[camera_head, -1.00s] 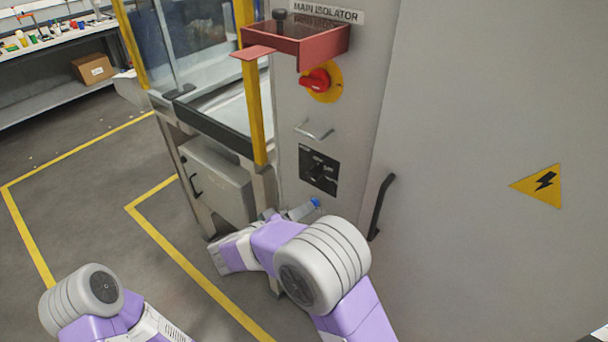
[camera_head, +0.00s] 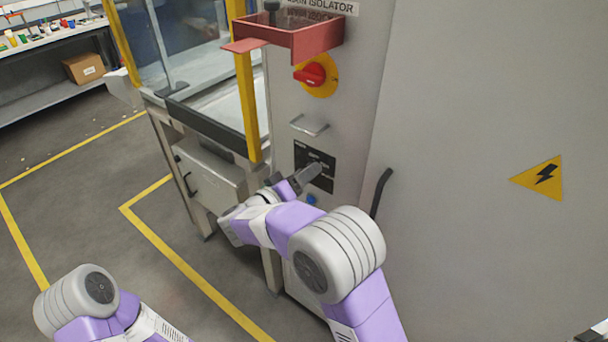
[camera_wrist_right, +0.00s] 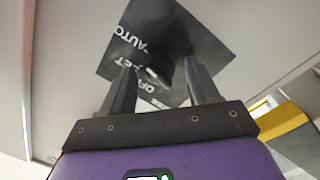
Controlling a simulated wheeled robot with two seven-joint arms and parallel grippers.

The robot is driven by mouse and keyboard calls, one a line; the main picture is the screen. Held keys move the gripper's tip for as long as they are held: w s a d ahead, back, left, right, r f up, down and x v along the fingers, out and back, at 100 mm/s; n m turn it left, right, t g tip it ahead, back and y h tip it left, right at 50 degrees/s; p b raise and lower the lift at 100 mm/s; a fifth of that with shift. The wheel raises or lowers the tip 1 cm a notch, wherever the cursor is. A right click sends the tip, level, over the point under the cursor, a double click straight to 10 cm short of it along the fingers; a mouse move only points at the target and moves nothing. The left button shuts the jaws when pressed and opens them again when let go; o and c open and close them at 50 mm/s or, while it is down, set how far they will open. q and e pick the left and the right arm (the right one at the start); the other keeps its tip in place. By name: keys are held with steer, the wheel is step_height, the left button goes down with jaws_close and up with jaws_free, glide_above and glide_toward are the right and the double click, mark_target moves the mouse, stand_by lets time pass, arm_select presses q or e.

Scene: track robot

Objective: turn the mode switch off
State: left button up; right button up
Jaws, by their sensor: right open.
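The mode switch is a black plate (camera_head: 318,157) on the grey cabinet front, below a small metal handle. In the right wrist view the plate (camera_wrist_right: 203,42) shows white lettering, including AUTO and OFF. Its dark knob (camera_wrist_right: 160,69) lies between my right fingertips; I cannot tell whether they touch it or which position it points to. My right gripper (camera_head: 312,172) is open in front of the plate and hides part of it; its two fingers (camera_wrist_right: 157,75) are apart in the wrist view. My left arm shows at the lower left, without its gripper.
A red rotary isolator (camera_head: 312,75) on a yellow disc and a red tray (camera_head: 295,35) sit above the switch. A blue button (camera_head: 311,199) is just below the plate. A black door handle (camera_head: 381,192) stands to the right. A yellow post (camera_head: 247,105) is to the left.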

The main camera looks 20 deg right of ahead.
steer(key=c, duration=1)
steer(key=shift+c, duration=0.2)
steer(key=shift+n, duration=0.3)
steer(key=shift+s+d+f+n+t+p, duration=0.1)
steer(key=shift+n+t+p, duration=0.45)
steer(key=shift+n+p, duration=3.55)
steer(key=shift+f+n+t+p, duration=0.1)
steer(key=shift+n+t+p, duration=0.45)
steer(key=shift+n+p, duration=3.5)
steer(key=n+b, duration=0.4)
